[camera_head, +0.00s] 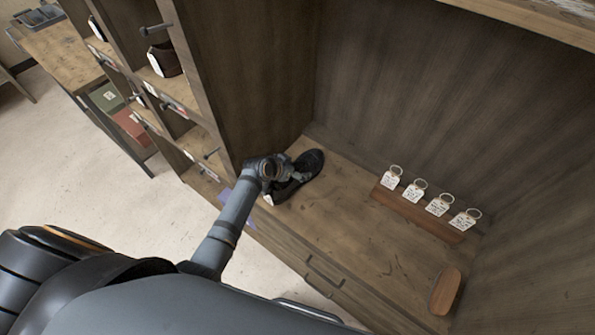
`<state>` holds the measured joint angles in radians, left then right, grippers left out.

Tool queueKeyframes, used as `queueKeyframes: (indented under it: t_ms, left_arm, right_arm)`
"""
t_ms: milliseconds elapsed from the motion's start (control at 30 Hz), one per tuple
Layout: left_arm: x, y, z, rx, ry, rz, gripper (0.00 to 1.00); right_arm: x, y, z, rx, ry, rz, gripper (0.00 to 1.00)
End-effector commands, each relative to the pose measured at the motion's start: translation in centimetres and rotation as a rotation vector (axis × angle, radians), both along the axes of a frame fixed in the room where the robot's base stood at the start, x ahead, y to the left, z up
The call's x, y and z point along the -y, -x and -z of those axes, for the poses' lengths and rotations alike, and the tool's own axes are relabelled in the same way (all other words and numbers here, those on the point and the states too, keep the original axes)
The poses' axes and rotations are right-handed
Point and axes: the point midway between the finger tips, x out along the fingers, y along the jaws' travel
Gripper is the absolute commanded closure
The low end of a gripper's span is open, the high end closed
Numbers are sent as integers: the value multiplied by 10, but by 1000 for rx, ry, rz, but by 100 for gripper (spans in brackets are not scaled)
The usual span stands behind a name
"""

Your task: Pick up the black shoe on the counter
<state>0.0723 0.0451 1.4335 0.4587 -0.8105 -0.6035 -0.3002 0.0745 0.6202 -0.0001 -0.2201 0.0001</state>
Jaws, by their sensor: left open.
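The black shoe (311,162) lies on the wooden counter (345,215), near the left wall of the alcove. Its sole edge looks pale, and a small white tag shows at its near end. My left gripper (292,176) is over the shoe and hides its middle part. Its fingers are open; I cannot tell whether they touch the shoe. My left arm reaches in from the lower left. My right gripper is not in view.
A wooden rack (408,212) with several tagged key rings stands at the back of the counter. A brown wooden block (446,291) lies at the right. Shelves with cubbies (160,85) stand at the left. The counter's middle is clear.

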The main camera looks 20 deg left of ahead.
Motion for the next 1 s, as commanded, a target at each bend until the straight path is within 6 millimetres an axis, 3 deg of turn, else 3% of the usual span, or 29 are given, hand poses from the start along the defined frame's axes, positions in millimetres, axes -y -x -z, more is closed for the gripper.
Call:
queueKeyframes:
  t_ms: [200, 767, 1000]
  left_arm:
    - [0, 0, 1, 0, 0, 0, 10]
    - [0, 0, 1, -1, 0, -1, 86]
    - [0, -1, -3, 2, 1, 0, 87]
  right_arm:
    - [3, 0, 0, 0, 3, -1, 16]
    - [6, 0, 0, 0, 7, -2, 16]
    - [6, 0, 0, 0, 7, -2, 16]
